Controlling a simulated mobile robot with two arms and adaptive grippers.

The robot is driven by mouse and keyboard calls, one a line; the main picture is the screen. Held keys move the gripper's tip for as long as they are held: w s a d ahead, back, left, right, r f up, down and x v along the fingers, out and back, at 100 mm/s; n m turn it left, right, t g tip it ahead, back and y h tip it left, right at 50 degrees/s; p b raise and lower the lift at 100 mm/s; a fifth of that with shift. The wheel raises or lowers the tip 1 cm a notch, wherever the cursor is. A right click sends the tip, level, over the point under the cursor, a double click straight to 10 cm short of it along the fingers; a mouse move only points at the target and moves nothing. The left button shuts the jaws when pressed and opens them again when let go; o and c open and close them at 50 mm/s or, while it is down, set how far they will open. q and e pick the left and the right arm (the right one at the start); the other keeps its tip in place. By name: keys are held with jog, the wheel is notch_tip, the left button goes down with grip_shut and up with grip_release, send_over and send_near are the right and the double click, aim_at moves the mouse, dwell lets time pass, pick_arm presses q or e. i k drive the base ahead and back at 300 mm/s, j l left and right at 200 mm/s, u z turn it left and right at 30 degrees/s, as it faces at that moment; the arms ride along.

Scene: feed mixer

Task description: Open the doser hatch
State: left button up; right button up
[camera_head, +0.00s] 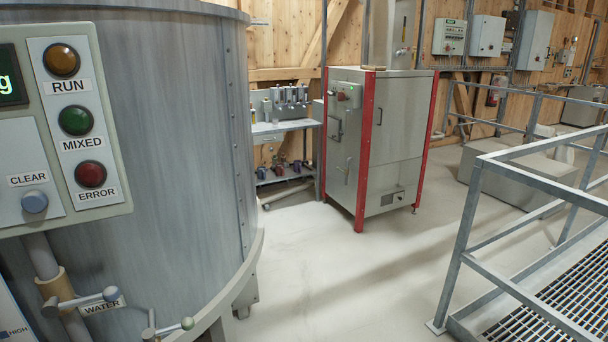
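A grey metal cabinet (372,145) with red corner posts stands in the middle of the view, some way off. Its left face has a small box with a red button (342,96) and bar-like handles (337,128). Its right face is a plain panel with a dark slot-like mark and a small dark plate low down. No label on it is readable, so I cannot tell for certain whether it is the doser or which panel is the hatch. I see no open panel on it. Neither of my grippers is in view.
A large round grey tank (165,140) fills the left, with a lamp panel (78,130) and a WATER valve lever (85,300). A steel railing (462,240) and grating (570,300) stand at the right. Clear pale floor (320,270) lies between. A shelf (285,126) stands behind.

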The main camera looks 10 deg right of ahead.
aim_at(402, 104)
jog(key=i+l, duration=0.4)
jog(key=i, duration=0.15)
jog(key=i+l, duration=0.4)
jog(key=i, duration=0.15)
jog(key=i+l, duration=0.4)
jog(key=i, duration=0.15)
jog(key=i+l, duration=0.4)
jog(key=i, duration=0.15)
